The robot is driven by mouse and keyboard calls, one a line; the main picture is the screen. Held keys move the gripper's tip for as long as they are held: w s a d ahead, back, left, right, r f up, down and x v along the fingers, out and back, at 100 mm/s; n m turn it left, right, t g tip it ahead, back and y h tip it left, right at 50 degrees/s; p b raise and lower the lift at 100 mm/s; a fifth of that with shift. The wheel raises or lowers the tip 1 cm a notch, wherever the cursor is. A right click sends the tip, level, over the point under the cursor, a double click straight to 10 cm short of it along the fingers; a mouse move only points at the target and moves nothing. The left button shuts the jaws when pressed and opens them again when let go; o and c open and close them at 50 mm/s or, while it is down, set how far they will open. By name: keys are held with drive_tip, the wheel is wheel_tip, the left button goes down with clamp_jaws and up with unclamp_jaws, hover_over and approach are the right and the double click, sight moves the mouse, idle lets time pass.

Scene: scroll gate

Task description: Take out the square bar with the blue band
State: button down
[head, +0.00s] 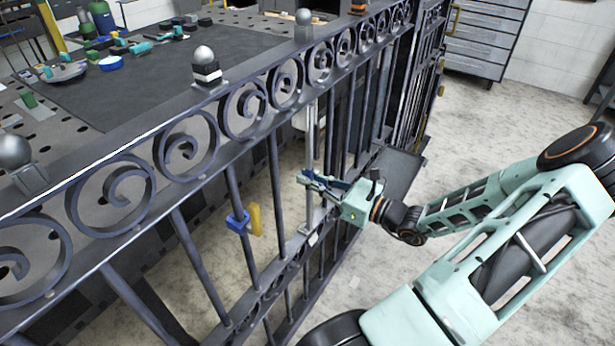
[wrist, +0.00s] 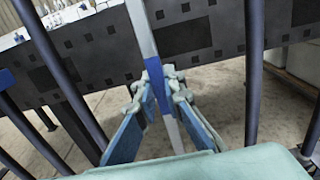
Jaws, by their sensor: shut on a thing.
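The square bar is light silver (head: 310,140) and stands about upright among the dark bars of the gate. It also shows in the wrist view (wrist: 143,35), where its blue band (wrist: 154,78) is between the fingertips. My gripper (head: 312,181) is shut on this bar around the band; the fingers also show in the wrist view (wrist: 160,88). In the head view the fingers cover the band. The bar's lower part reaches down near the gate's lower rail, by a small light piece (head: 313,239). I cannot tell whether its ends are seated.
Dark gate bars (head: 277,180) stand close on both sides. A scrollwork rail (head: 243,112) runs above. A cluttered workbench (head: 215,50) is behind. Open floor (head: 480,120) lies right.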

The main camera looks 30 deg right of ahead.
drive_tip(key=shift+p+v, duration=0.5)
drive_tip(key=shift+v, duration=0.5)
idle(0.4)
drive_tip(key=p+v, duration=0.2)
drive_tip(key=v, duration=1)
drive_tip(key=shift+p, duration=0.35)
idle(0.8)
drive_tip(key=shift+w, duration=0.1)
